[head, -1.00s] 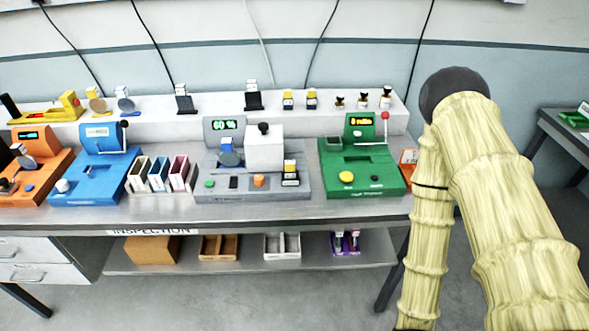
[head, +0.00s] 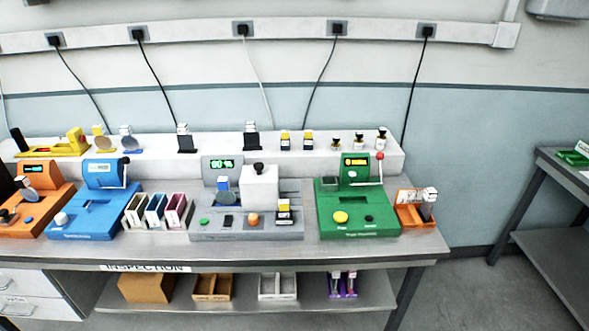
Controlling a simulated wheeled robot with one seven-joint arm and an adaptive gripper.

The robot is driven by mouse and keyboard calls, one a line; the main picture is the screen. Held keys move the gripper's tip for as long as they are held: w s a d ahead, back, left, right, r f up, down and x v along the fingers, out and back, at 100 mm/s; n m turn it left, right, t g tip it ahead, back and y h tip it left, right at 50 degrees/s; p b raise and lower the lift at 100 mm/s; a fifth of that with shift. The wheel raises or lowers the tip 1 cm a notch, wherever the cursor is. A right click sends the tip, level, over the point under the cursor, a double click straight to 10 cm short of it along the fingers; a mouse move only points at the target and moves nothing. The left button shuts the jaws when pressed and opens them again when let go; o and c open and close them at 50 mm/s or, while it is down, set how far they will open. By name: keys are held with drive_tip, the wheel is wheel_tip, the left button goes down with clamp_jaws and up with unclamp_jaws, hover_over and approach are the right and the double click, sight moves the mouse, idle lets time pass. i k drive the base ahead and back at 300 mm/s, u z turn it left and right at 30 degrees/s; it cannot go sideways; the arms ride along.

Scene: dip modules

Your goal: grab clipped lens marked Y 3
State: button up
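Several small round lenses with white clip tags show in the head view. One grey-blue lens (head: 126,142) and one tan lens (head: 100,140) stand on the raised white shelf at the left. Another lens (head: 30,190) is at the orange machine, and a blue one (head: 225,184) is at the grey machine. The tag markings are too small to read, so I cannot tell which is marked Y 3. My gripper is not in view.
The bench (head: 270,250) holds orange, blue (head: 85,215), grey and green (head: 355,215) machines. Slotted bins (head: 157,210) stand between the blue and grey ones. An orange tray (head: 416,212) sits at the right end. Floor to the right is clear before another table (head: 545,185).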

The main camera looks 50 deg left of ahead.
sight(226, 197)
drive_tip(key=z, duration=0.4)
drive_tip(key=k, duration=1.55)
drive_tip(key=u, duration=1.9)
drive_tip(key=i, duration=0.5)
drive_tip(key=u, duration=0.05)
